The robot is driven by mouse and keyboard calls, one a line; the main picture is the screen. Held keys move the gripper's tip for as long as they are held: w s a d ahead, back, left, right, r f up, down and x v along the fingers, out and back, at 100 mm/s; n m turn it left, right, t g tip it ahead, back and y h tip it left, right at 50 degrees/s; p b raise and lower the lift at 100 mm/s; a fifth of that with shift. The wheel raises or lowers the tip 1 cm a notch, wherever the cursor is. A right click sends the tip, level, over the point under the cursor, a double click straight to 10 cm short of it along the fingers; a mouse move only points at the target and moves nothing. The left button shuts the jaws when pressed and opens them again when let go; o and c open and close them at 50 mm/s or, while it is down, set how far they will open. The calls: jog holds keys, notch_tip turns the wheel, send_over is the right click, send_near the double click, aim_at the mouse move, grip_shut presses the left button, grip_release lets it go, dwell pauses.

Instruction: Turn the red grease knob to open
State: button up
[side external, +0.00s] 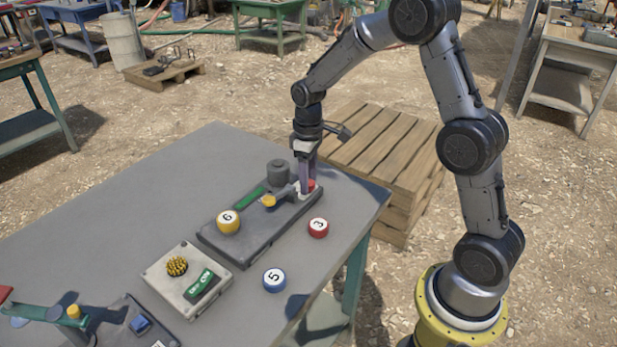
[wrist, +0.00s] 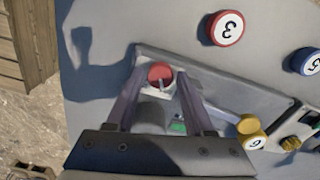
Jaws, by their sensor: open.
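The red grease knob (wrist: 160,75) sits at the end of a dark grey base plate (side external: 213,236) on the table. In the side view only a bit of the red knob (side external: 311,184) shows beside my gripper's fingers. My gripper (side external: 305,185) points down over that end of the plate. In the wrist view my gripper (wrist: 160,88) is open, with one finger on each side of the knob. I cannot tell whether the fingers touch it.
On the plate are a yellow ball marked 6 (side external: 228,222), a green strip (side external: 249,198), a yellow knob (side external: 269,201) and a grey cylinder (side external: 278,171). A red 3 piece (side external: 318,228) and a blue 5 piece (side external: 275,280) stand nearby.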

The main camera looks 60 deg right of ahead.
grip_shut()
jog(key=shift+m, duration=0.4)
jog(key=m, duration=0.5)
jog(key=shift+r, duration=0.1)
jog(key=m, duration=0.6)
dwell(0.6)
